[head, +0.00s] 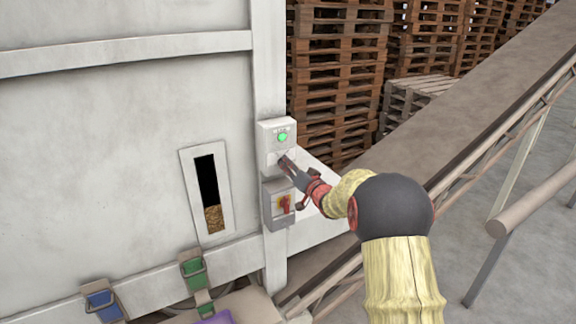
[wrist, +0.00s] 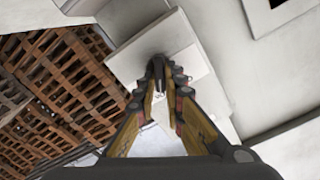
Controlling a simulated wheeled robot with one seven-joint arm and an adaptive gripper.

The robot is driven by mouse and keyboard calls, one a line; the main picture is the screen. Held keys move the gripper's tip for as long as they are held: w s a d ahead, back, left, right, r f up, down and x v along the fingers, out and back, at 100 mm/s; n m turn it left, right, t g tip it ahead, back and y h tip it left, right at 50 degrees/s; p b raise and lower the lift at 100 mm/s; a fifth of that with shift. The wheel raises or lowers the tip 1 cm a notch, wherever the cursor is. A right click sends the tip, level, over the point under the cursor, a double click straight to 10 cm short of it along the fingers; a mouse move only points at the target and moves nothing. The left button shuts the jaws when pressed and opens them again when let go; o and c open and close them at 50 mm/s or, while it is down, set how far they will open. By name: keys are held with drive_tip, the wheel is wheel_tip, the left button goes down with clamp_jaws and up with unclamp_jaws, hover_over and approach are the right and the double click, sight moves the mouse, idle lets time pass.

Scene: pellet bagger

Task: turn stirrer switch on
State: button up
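A pale control box (head: 268,146) sits on the machine's corner post, with a bright green round lamp (head: 282,137) under a small label that I cannot read. My gripper (head: 289,164) is at the lower part of this box, just below the lamp, and covers the switch there in the head view. In the wrist view, my gripper (wrist: 158,78) has its two fingers closed in around a small dark switch knob (wrist: 157,64) on the pale box face (wrist: 180,60). The fingertips appear to touch the knob on both sides. Its exact turn angle is hard to make out.
A slot window (head: 207,180) shows pellets. An inclined conveyor (head: 480,95) and stacked pallets (head: 335,75) stand behind. Buckled clamps (head: 192,268) are at lower left.

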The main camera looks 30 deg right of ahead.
drive_tip(key=o, duration=0.4)
drive_tip(key=s, duration=1.2)
drive_tip(key=shift+d, duration=0.25)
